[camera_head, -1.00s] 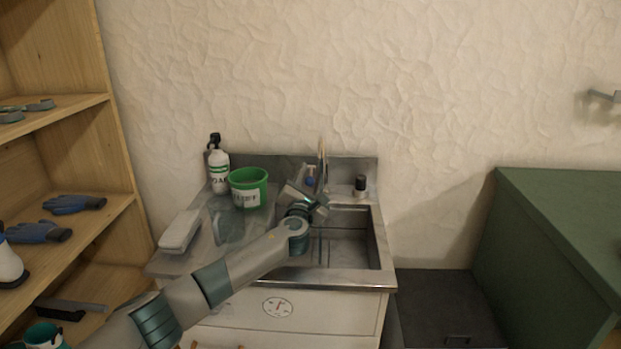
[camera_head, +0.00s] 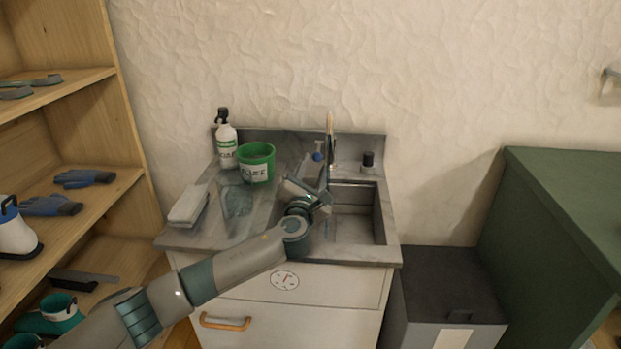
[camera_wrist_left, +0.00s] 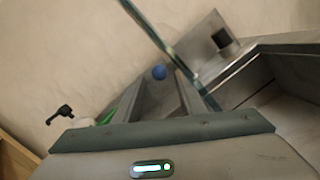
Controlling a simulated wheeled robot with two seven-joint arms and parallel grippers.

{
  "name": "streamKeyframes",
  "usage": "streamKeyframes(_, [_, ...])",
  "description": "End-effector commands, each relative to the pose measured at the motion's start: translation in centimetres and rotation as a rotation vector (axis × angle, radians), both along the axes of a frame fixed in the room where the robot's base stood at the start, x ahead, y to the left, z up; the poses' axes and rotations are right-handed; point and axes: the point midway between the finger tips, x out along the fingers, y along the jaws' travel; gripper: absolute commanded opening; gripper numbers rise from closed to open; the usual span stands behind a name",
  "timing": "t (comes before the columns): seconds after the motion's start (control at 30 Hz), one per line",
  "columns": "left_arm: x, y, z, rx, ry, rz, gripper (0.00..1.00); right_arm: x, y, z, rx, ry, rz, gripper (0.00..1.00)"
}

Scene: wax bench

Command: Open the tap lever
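The tap (camera_head: 330,150) stands upright at the back of the sink, a thin tall spout. A small blue knob (camera_head: 318,157), apparently the end of the tap lever, shows beside its left side. My left gripper (camera_head: 310,184) is over the left edge of the basin, in front of and below the knob. In the left wrist view the two fingers (camera_wrist_left: 164,88) stand apart with nothing between them, and the blue knob (camera_wrist_left: 159,72) shows beyond their tips. I cannot tell whether they touch it. The tap (camera_wrist_left: 165,45) crosses there as a slanting bar. My right gripper is not in view.
A soap bottle (camera_head: 226,145) and a green bucket (camera_head: 256,163) stand left of the tap. A white box-like item (camera_head: 188,205) lies at the counter's left edge. A dark-capped small container (camera_head: 367,161) stands right of the tap. The basin (camera_head: 353,225) looks empty.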

Motion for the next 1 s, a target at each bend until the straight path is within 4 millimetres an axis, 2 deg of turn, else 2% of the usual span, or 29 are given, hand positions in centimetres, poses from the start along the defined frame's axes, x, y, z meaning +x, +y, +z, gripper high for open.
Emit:
streamKeyframes(0.1, [-1.8, 0.2, -0.2, -0.001, 0.001, -0.001, 0.37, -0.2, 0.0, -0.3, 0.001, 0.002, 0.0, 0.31])
streamKeyframes(0.3, [-3.8, 0.3, -0.5, -0.001, 0.001, -0.001, 0.37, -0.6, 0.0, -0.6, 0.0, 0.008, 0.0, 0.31])
streamKeyframes(0.73, [-4.3, 0.4, -0.5, 0.0, 0.0, 0.0, 0.37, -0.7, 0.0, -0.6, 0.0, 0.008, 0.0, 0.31])
streamKeyframes(0.9, [-4.3, 0.4, -0.4, -0.02, 0.003, -0.001, 0.0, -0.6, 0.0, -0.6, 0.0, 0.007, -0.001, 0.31])
streamKeyframes(1.0, [-4.4, 0.5, -0.2, -0.07, 0.009, -0.003, 0.0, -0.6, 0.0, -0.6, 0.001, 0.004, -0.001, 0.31])
